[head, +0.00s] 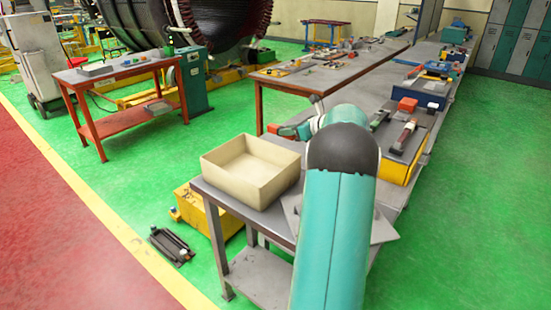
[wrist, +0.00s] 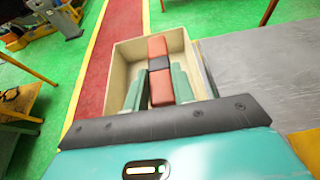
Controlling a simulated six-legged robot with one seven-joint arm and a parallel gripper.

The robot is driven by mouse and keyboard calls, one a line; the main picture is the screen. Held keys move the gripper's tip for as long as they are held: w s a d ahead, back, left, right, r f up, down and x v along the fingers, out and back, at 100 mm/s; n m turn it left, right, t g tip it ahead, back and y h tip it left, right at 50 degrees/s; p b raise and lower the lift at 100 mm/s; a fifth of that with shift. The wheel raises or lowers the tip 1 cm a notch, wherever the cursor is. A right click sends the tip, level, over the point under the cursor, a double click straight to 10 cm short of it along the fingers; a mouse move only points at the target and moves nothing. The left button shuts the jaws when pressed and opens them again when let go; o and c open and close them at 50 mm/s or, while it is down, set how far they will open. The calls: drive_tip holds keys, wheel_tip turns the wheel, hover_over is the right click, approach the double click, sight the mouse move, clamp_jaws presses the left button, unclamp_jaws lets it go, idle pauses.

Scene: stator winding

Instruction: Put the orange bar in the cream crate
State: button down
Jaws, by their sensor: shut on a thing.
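The orange bar (wrist: 157,47), with a dark band around its middle, is between the green fingers of my gripper (wrist: 156,78) in the wrist view. My gripper is shut on it. The open cream crate (wrist: 120,78) lies behind and below the bar in that view, and its inside looks empty. In the head view the crate (head: 240,190) stands on the near left end of the grey bench. My gripper (head: 292,131) is partly hidden by my arm there, just beyond and above the crate's far right corner. A bit of orange shows beside it.
The grey bench (head: 385,215) runs away to the back right, with a yellow box (head: 398,172), a red block (head: 407,104) and tools on it. A red-legged table (head: 115,72) stands at the left. A dark metal part (head: 170,245) lies on the green floor.

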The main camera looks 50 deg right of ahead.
drive_tip(key=w+a+f, duration=0.1)
drive_tip(key=a+f, duration=0.4)
drive_tip(key=f, duration=0.4)
drive_tip(key=shift+w, duration=0.25)
drive_tip(key=shift+d+f, duration=0.1)
drive_tip(key=shift+f, duration=0.05)
drive_tip(key=shift+f, duration=0.45)
drive_tip(key=c, duration=1.2)
unclamp_jaws()
drive_tip(key=shift+o, duration=0.2)
